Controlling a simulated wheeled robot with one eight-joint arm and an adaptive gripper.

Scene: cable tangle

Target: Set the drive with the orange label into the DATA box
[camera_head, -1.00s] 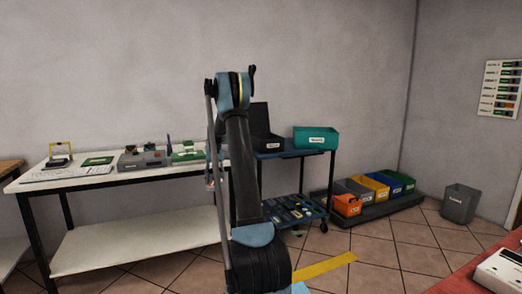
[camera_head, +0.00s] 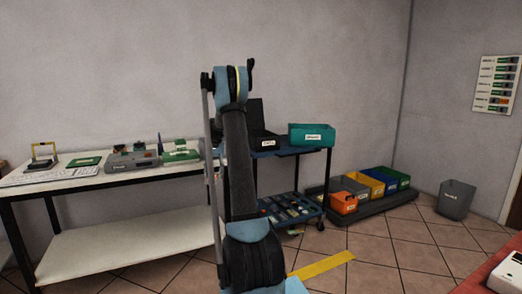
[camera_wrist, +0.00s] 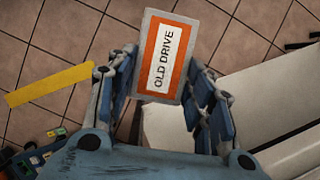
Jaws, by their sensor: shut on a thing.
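The drive (camera_wrist: 160,55) is a grey block with an orange-bordered white label reading OLD DRIVE in the wrist view. My gripper (camera_wrist: 165,78) is shut on it, one blue finger on each side, above the tiled floor. In the head view my arm stands in the middle, and I cannot make out the gripper or the drive. I cannot tell which box is DATA, as the labels are too small to read. Candidates are a teal box (camera_head: 312,136) and a black box (camera_head: 264,142) on the cart, and several coloured bins on a low dark platform.
The blue cart (camera_head: 300,150) has small parts on its lower shelf. The platform (camera_head: 352,212) holds an orange bin (camera_head: 343,204) and others. A white bench (camera_head: 60,187) stands left, a grey waste bin (camera_head: 456,199) right, and a red surface (camera_head: 470,280) front right. Floor between is open.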

